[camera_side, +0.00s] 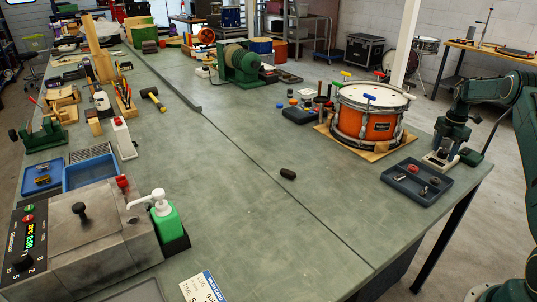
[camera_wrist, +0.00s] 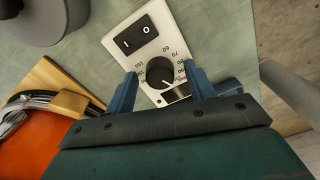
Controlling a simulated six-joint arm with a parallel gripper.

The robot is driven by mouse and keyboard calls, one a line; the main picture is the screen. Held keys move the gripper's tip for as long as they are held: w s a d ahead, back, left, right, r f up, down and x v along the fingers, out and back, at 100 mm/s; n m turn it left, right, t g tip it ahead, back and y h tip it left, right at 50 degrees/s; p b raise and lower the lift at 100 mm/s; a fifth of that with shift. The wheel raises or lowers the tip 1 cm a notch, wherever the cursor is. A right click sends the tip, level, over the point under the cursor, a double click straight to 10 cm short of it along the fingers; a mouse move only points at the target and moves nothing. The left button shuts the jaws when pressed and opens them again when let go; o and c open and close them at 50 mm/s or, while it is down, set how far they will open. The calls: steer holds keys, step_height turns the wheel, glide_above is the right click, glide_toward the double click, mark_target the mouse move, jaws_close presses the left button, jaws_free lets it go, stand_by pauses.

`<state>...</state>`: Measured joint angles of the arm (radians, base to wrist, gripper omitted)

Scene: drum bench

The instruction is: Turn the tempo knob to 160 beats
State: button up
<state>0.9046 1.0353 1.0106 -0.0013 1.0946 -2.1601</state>
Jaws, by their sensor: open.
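The tempo knob (camera_wrist: 160,73) is black and round, on a white panel with printed numbers around it. Marks such as 60 and 70 show at its upper right; the rest are small or partly hidden. A pale pointer line shows on the knob, but I cannot read its exact setting. My gripper (camera_wrist: 162,76) is open, its blue fingers on either side of the knob, with no clear contact. In the side view my gripper (camera_side: 450,143) is down over the white tempo box (camera_side: 440,160), and the knob is hidden there.
A black rocker switch (camera_wrist: 137,35) sits on the same panel. The orange drum (camera_side: 367,113) stands close left of the box. A dark tray (camera_side: 420,196) with small parts lies in front of it.

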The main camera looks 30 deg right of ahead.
steer(key=c, duration=1)
